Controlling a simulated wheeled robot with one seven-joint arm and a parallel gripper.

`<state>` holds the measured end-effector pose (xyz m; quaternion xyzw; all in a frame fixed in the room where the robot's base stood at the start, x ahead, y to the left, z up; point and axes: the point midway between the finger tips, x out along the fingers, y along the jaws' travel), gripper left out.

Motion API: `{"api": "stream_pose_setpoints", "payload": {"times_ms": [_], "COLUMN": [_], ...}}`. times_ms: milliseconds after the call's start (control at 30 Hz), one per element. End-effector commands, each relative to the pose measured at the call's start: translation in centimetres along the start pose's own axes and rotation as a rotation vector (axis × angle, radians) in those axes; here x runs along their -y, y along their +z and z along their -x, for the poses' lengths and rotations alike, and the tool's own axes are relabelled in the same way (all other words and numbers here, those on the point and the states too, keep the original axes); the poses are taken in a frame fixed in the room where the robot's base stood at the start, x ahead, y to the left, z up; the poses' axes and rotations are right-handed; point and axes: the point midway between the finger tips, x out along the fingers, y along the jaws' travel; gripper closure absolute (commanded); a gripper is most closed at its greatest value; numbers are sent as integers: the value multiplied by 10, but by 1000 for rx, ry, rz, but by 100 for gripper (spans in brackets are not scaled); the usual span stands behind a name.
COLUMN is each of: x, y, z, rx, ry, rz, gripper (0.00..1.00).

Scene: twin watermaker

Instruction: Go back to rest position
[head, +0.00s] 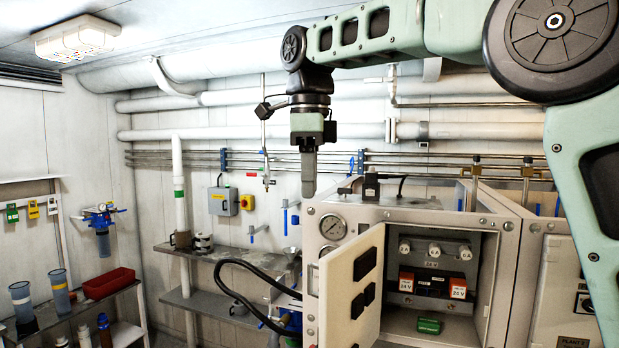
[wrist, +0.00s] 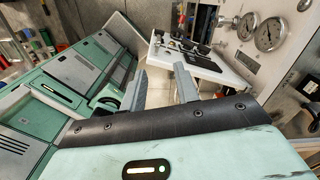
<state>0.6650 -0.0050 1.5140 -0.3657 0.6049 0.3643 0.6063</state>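My gripper (head: 308,172) hangs from my raised, outstretched mint-green arm in the head view, its fingers pointing down. It appears in front of the back wall, left of and above the electrical cabinet (head: 509,270). In the wrist view my gripper (wrist: 160,88) has its two grey fingers well apart, with nothing visible between them. In the head view the fingers overlap edge-on, so their gap does not show there.
The cabinet's door (head: 341,275) stands open to the left, below my gripper; fuses and a green block (head: 429,326) show inside. A pressure gauge (head: 333,227) is beside it. Left are a shelf (head: 225,253) and a red bin (head: 108,283). Pipes run along the back wall.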

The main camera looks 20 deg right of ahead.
Motion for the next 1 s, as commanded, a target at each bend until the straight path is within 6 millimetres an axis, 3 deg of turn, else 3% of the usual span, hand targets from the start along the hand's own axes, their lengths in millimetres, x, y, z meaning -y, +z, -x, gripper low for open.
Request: {"api": "stream_pose_setpoints", "payload": {"times_ms": [667, 833, 1000], "x": [0, -22, -71], "y": [0, 12, 27], "z": [8, -34, -108], "rx": [0, 16, 53], "ry": [0, 15, 22], "rz": [0, 266, 778], "gripper": [69, 69, 69]}}
